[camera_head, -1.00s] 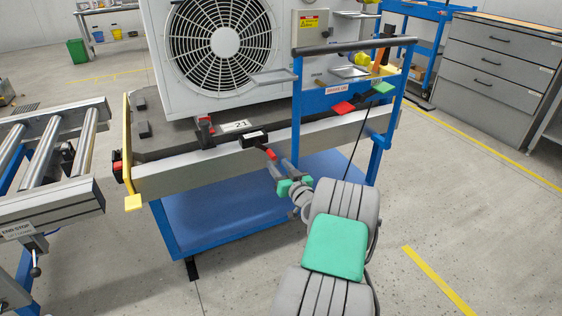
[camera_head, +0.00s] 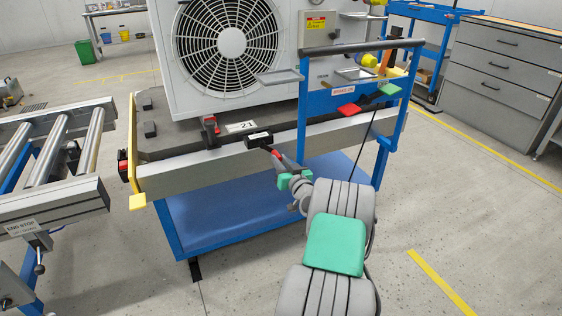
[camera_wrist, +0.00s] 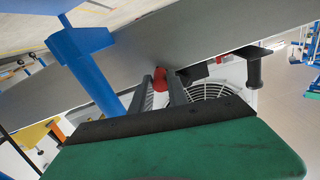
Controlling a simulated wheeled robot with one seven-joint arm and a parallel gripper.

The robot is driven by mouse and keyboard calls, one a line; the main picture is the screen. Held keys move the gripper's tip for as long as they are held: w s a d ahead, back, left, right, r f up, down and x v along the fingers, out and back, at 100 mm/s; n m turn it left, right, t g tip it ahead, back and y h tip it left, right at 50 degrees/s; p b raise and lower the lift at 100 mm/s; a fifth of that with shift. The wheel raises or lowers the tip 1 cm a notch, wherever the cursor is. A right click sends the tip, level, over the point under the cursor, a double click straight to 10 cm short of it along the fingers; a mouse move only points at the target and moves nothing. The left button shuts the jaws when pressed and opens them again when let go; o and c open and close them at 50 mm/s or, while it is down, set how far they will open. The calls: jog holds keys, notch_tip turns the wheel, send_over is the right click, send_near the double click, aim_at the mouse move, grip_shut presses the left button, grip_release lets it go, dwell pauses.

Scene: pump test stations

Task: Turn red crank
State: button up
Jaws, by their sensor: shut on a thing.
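The red crank (camera_head: 275,152) is on the front rail of the blue cart, just right of a small black box (camera_head: 258,140). Only a small part of its red handle shows in the head view, at the tip of my gripper (camera_head: 280,159). In the wrist view, the red handle (camera_wrist: 160,79) lies between the two dark fingers of my gripper (camera_wrist: 161,86). My gripper is shut on it. The fingers hide part of the crank, and its pivot is hard to make out.
A white fan unit (camera_head: 232,62) stands on the blue cart (camera_head: 225,222). A blue upright frame (camera_head: 302,110) with a dark top bar rises close to my arm. A roller conveyor (camera_head: 55,208) is at left. The floor at right is free up to grey drawers (camera_head: 497,70).

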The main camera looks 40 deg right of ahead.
grip_shut()
jog(key=shift+f+b, duration=0.2)
jog(key=shift+b, duration=0.1)
jog(key=shift+a+r+m, duration=0.1)
jog(key=shift+m, duration=0.3)
jog(key=o, duration=0.9)
grip_release()
jog(key=p+v, duration=0.1)
jog(key=v, duration=0.6)
jog(key=shift+s+a+p, duration=0.15)
jog(key=shift+s+p, duration=0.15)
jog(key=shift+s, duration=0.05)
